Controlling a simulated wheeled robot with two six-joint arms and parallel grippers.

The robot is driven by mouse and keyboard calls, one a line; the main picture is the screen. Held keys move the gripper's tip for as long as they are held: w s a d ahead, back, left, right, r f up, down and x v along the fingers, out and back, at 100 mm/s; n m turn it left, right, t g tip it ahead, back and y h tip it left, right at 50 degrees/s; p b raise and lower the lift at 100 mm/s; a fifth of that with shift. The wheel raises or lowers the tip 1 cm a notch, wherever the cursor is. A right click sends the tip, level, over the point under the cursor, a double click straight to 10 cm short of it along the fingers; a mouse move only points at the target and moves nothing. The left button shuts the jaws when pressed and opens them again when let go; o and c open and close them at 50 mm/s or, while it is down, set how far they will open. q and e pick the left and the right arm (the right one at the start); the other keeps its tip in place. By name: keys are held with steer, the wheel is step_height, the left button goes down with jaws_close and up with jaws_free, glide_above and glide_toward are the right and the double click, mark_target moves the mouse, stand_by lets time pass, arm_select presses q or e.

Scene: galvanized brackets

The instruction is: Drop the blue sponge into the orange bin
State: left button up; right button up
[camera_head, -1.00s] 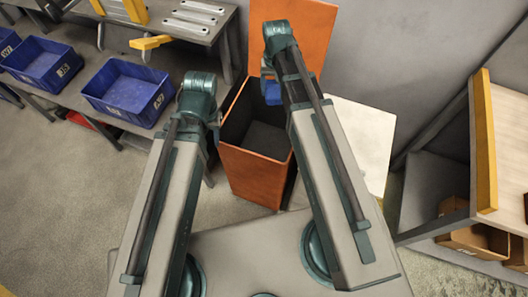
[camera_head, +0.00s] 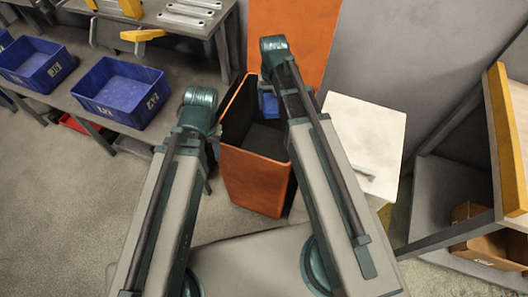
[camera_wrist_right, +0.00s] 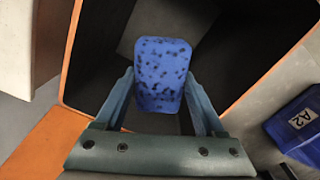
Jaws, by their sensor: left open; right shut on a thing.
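The blue sponge (camera_wrist_right: 163,72), speckled with dark spots, is held between the fingers of my right gripper (camera_wrist_right: 160,80) in the right wrist view. Beneath it is the dark inside of the orange bin (camera_wrist_right: 70,52). In the head view the orange bin (camera_head: 253,183) stands open in the middle, its orange lid (camera_head: 292,42) raised at the back. A small blue part of the sponge (camera_head: 269,104) shows over the opening beside my right arm, which hides my right gripper there. My left arm rises left of the bin; its gripper is not visible.
Blue bins (camera_head: 118,93) sit on a grey bench at the left. A white-topped cabinet (camera_head: 362,135) stands right of the orange bin. A wooden-topped bench (camera_head: 508,140) with cardboard boxes below is at the far right. Open floor lies at lower left.

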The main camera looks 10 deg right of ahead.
step_height(320, 180, down, 2)
steer(key=shift+f+b, duration=0.2)
steer(key=shift+b, duration=0.55)
arm_select(q)
step_height(320, 180, down, 2)
steer(key=shift+f, duration=0.15)
arm_select(e)
steer(key=o, duration=1.2)
steer(key=shift+c, duration=0.2)
steer(key=shift+r, duration=0.2)
arm_select(q)
step_height(320, 180, up, 14)
steer(key=p, duration=1.4)
arm_select(e)
step_height(320, 180, up, 14)
steer(key=shift+f, duration=0.2)
